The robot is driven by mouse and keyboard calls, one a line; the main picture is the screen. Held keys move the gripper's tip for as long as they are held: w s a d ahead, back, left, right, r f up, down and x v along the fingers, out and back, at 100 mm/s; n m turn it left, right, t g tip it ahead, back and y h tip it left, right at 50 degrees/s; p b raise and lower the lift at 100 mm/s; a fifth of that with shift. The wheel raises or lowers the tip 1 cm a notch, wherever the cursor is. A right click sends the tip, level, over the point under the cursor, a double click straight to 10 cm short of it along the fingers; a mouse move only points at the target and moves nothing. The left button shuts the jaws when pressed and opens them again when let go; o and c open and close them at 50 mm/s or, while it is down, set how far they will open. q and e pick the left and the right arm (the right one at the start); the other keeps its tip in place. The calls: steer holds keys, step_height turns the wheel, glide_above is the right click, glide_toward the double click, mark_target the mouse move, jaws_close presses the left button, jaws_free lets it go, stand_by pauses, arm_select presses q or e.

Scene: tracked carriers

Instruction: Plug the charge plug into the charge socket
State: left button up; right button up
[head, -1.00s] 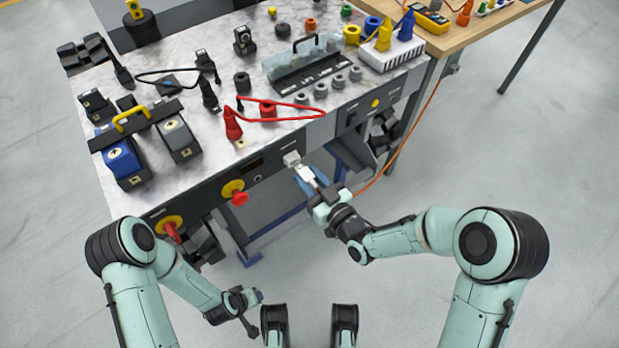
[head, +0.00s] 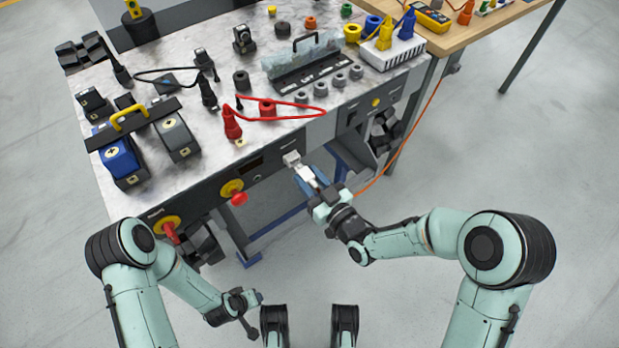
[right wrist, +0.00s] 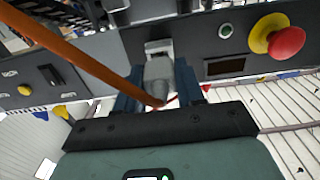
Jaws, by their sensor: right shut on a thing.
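The charge socket (head: 292,158) is a small light grey housing on the bench's dark front panel; it also shows in the right wrist view (right wrist: 159,47). My right gripper (head: 310,180) is shut on the grey charge plug (right wrist: 158,74), between its blue fingers, just in front of the panel. The plug points at the socket and lines up closely with it in the right wrist view. I cannot tell whether its hidden tip touches or enters the socket. My left gripper (head: 246,300) hangs low, away from the bench; its jaw state is unclear.
An orange cable (right wrist: 85,52) crosses close in front of the right wrist camera. A red emergency knob (right wrist: 285,42) sticks out of the panel beside the socket. Batteries, a red lead (head: 285,117) and several parts lie on the bench top. The floor before the bench is clear.

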arm_select(q)
steer(key=shift+f+b, duration=0.4)
steer(key=shift+f, duration=0.1)
arm_select(e)
steer(key=shift+x, duration=1.05)
arm_select(q)
steer(key=shift+w+f+b, duration=0.1)
steer(key=shift+f+b, duration=0.3)
steer(key=shift+f, duration=0.05)
stand_by(0.4)
steer(key=shift+f, duration=0.15)
arm_select(e)
steer(key=shift+w+a, duration=0.15)
steer(key=shift+w, duration=0.1)
steer(key=o, duration=1.1)
steer(key=shift+o, duration=0.2)
